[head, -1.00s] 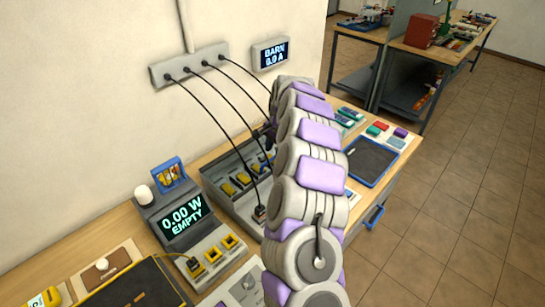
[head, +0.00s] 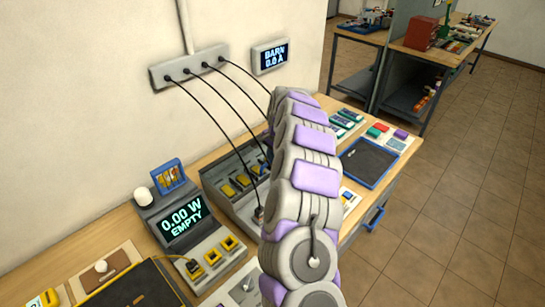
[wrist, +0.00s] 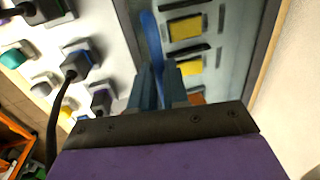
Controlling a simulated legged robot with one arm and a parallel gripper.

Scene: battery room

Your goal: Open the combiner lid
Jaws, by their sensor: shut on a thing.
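The combiner (head: 228,205) is a grey box on the bench against the wall, with yellow blocks inside and black cables running into it. My arm covers its right part in the head view, and my gripper is hidden there. In the wrist view my gripper (wrist: 160,88) points at the combiner. Its two blue-grey fingers are shut on a blue bar (wrist: 152,42), which looks like the lid handle. Right of the bar, yellow blocks (wrist: 187,27) show in a recessed, pale area with a grey rim. I cannot tell how far the lid is raised.
A power meter (head: 182,217) reading "0.00 W EMPTY" stands left of the combiner. A blue-edged tray (head: 369,163) lies right of my arm. Black cables hang from a wall strip (head: 190,67). In the wrist view a black plugged cable (wrist: 55,110) runs close at left.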

